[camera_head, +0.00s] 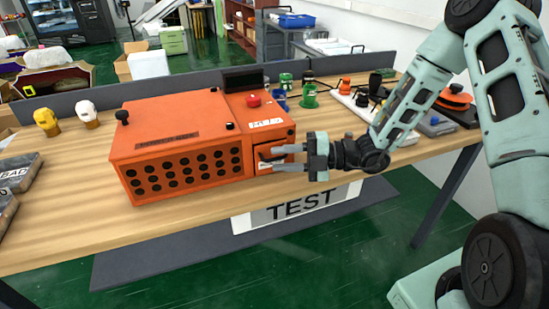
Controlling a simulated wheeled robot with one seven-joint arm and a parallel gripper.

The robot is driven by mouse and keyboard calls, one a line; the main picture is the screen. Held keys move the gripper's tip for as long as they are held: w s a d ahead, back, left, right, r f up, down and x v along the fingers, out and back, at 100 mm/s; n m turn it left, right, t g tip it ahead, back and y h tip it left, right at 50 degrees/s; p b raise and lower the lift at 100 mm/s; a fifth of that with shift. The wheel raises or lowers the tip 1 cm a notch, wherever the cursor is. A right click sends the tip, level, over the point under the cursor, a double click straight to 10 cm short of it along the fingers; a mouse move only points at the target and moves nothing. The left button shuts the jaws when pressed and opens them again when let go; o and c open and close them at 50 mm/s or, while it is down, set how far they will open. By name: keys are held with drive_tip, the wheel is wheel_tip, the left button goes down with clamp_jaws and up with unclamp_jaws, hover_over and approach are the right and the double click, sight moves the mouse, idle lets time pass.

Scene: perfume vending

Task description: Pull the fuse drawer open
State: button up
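An orange metal unit (180,143) stands on the wooden table, with a perforated front and a control section on its right carrying a red knob. The drawer (262,157) sits low in the front of that right section, with a dark and pale face partly covered by my fingers. My gripper (277,158) comes in from the right at the drawer front. Its two fingers are spread, one above the other in the picture, with a gap between them. I cannot tell whether they touch the drawer or its handle.
The wooden table (75,217) has clear room in front of the unit. Yellow and white head-shaped items (46,121) stand left, near dark cases (14,180). Green and blue items (309,97) and a white strip with buttons stand behind my gripper. A TEST sign (297,205) hangs below the front edge.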

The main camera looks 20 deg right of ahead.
drive_tip(key=shift+x, duration=1.25)
